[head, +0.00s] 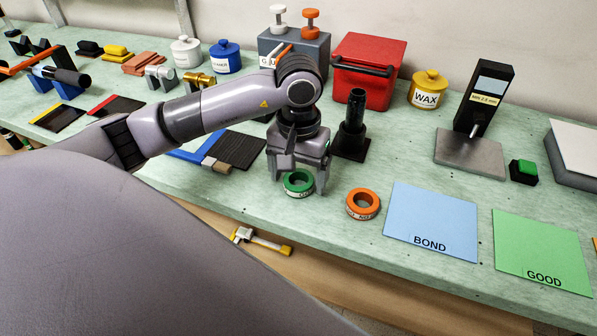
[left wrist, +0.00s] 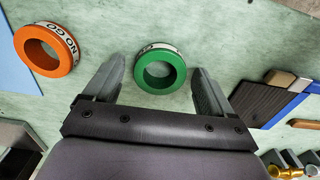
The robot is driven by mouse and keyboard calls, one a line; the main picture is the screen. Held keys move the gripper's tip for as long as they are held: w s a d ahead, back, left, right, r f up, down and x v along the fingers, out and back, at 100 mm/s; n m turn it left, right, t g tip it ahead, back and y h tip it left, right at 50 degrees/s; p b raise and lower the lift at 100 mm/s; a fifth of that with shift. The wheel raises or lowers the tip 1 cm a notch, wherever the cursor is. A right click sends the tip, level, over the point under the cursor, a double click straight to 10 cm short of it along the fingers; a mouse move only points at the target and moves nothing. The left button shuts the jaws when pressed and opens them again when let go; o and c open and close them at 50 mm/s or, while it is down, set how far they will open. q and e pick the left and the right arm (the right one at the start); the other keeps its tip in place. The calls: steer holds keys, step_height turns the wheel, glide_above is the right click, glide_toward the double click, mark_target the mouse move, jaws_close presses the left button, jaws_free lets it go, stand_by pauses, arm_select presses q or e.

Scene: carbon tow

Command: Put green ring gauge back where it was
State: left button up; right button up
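The green ring gauge (head: 299,183) lies flat on the bench top near its front edge, with a white label band on its side. In the left wrist view the green ring (left wrist: 160,70) sits just beyond and between the fingertips. My left gripper (head: 298,187) is open above and around the green ring, a finger on each side; in the wrist view its fingers (left wrist: 160,82) show gaps to the ring. An orange ring gauge (head: 362,204) lies to the right, labelled NO GO in the wrist view (left wrist: 47,50). My right gripper is not in view.
A black stepped post (head: 351,126) stands just behind the gripper. A blue BOND sheet (head: 431,221) and green GOOD sheet (head: 542,250) lie to the right. A dark panel with a blue-handled tool (head: 238,150) lies to the left. A red box (head: 369,70) stands behind.

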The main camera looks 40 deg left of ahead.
arm_select(q)
steer(key=shift+r, duration=0.4)
step_height(320, 180, up, 12)
steer(key=shift+f+p, duration=0.2)
steer(key=shift+p, duration=0.15)
stand_by(0.6)
